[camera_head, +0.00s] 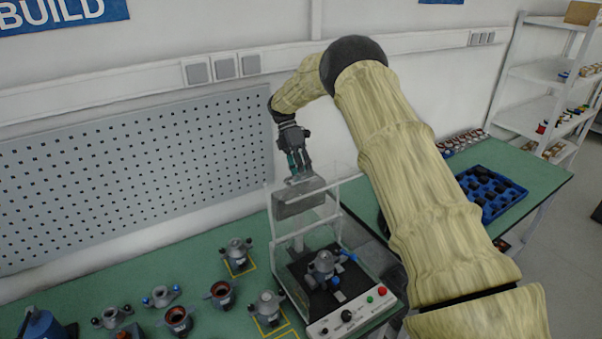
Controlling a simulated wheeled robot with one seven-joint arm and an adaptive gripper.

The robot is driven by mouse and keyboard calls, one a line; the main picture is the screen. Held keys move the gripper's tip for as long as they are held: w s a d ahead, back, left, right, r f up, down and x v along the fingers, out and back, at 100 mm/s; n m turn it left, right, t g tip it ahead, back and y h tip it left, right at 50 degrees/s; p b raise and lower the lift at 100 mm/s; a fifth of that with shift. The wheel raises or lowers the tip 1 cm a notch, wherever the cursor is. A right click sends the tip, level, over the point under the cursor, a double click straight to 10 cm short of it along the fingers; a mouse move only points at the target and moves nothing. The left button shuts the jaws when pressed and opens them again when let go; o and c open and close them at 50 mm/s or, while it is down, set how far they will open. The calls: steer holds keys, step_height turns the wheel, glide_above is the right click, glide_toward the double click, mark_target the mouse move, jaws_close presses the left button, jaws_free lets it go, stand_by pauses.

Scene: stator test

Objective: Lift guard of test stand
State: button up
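The test stand (376,313) stands on the green bench, with knobs and red and green buttons on its front panel. Its guard (337,209) is a clear, light-edged frame above the base, with a grey block (299,200) in its upper part. A stator part (323,264) with a blue-tipped lever sits on the stand's dark plate. My gripper (299,175) points down at the top of the guard, right at or just above the grey block. The fingers are small in view, and I cannot tell whether they touch or grip anything.
Several stator parts (222,293) stand on the green bench (85,288) left of the stand, some in yellow-marked squares. A blue tray (492,193) with dark parts lies at right. A pegboard (130,175) is behind. Shelving (545,75) stands at far right.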

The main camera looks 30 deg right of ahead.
steer(key=v, duration=1.2)
stand_by(0.6)
